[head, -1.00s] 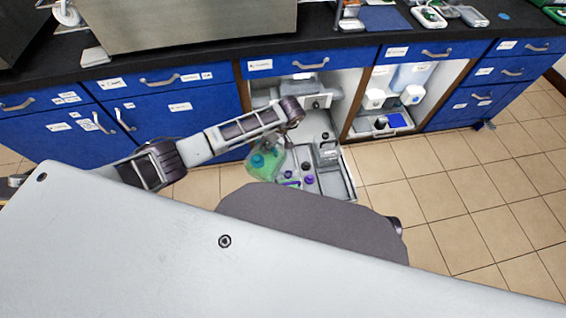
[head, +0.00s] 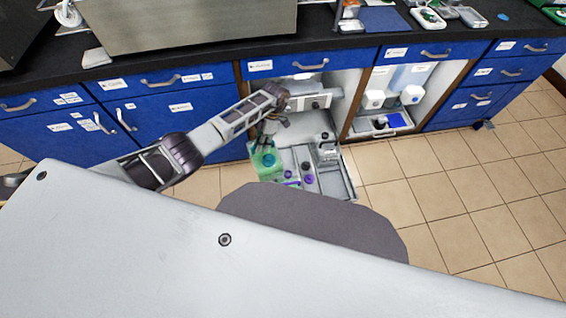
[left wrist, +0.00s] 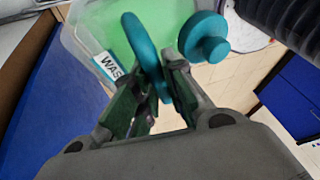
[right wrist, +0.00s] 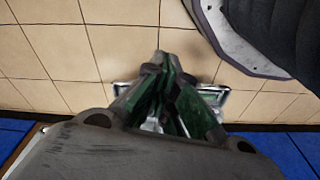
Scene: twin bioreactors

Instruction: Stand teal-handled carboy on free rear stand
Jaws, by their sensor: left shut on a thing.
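The teal-handled carboy (head: 262,172) is a clear jug with green liquid, hanging at the left edge of the pull-out tray in the head view. My left gripper (head: 266,141) is above it. In the left wrist view, the left gripper (left wrist: 160,92) is shut on the teal handle (left wrist: 138,42), with the teal cap (left wrist: 205,38) beside it and a partly seen white label. I cannot tell whether the carboy's base touches anything. The rear stand cannot be made out clearly. My right gripper (right wrist: 165,65) is shut and empty over the tiled floor, hidden in the head view.
The pull-out tray (head: 346,186) extends from the open cabinet bay and holds several dark- and purple-capped items. Blue cabinet doors (head: 190,125) lie left of the bay, and a wooden divider (head: 357,98) is on its right. Tiled floor (head: 450,190) is clear at right.

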